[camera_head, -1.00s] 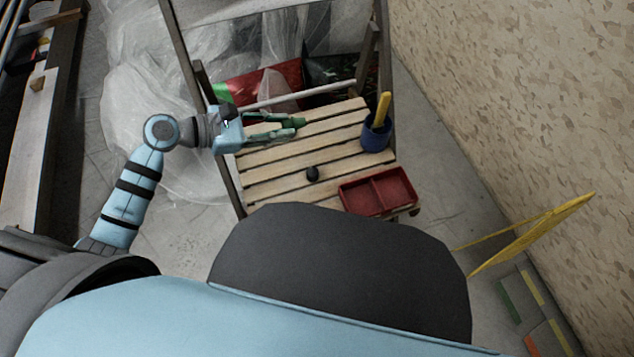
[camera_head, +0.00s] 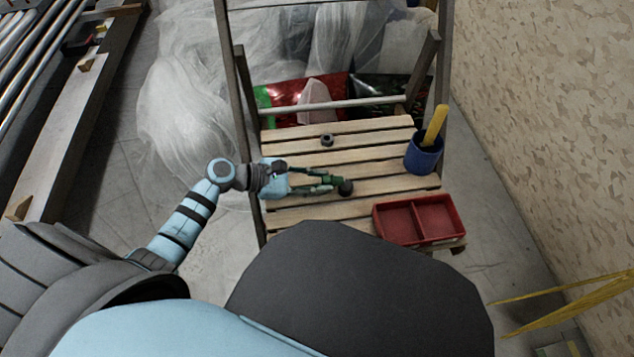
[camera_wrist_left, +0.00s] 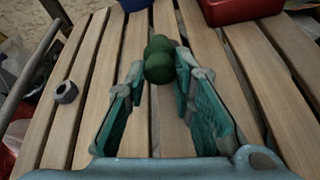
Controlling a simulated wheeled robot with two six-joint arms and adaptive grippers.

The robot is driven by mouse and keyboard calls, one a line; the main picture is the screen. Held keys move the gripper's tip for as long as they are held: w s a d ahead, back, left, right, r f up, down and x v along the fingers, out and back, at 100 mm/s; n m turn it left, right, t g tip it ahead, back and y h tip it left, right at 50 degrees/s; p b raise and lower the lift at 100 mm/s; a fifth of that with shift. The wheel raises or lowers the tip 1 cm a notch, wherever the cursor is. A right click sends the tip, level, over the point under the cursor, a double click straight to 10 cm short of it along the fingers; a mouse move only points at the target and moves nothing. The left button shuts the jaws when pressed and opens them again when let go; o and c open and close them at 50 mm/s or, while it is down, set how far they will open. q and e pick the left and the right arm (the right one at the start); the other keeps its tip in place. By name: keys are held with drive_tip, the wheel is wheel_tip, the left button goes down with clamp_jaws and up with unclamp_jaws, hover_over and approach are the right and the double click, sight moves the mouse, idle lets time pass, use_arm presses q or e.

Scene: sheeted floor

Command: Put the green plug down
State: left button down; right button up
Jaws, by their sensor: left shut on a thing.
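My left gripper (camera_head: 330,184) is low over the slatted wooden surface (camera_head: 290,214), its fingers pointing right. In the left wrist view its two teal fingers (camera_wrist_left: 160,85) are shut on the green plug (camera_wrist_left: 158,68), a dark green rounded piece at the fingertips. More rounded dark green shapes show just beyond it, and I cannot tell where the plug ends. A small dark round object (camera_head: 345,188) lies at the fingertips in the head view. Whether the plug touches the slats is unclear. My right gripper is not in view.
A grey ring-shaped nut (camera_head: 327,140) lies on the slats behind the gripper. A red two-part tray (camera_head: 436,240) is at the front right. A blue cup (camera_head: 421,158) with a yellow handle (camera_head: 436,124) stands at the right. Bare slats lie between them.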

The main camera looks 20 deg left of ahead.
use_arm(q)
drive_tip(key=shift+f, duration=0.3)
drive_tip(key=c, duration=1.4)
unclamp_jaws()
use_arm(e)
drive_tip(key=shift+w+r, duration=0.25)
use_arm(q)
drive_tip(key=shift+o, duration=0.2)
drive_tip(key=shift+r, duration=0.35)
drive_tip(key=p+v, duration=0.4)
drive_tip(key=v, duration=0.7)
drive_tip(key=shift+s+a+r+p, duration=0.1)
drive_tip(key=shift+s+a+p, duration=0.1)
drive_tip(key=shift+p, duration=0.1)
drive_tip(key=shift+s+a, duration=0.1)
drive_tip(key=shift+a, duration=0.1)
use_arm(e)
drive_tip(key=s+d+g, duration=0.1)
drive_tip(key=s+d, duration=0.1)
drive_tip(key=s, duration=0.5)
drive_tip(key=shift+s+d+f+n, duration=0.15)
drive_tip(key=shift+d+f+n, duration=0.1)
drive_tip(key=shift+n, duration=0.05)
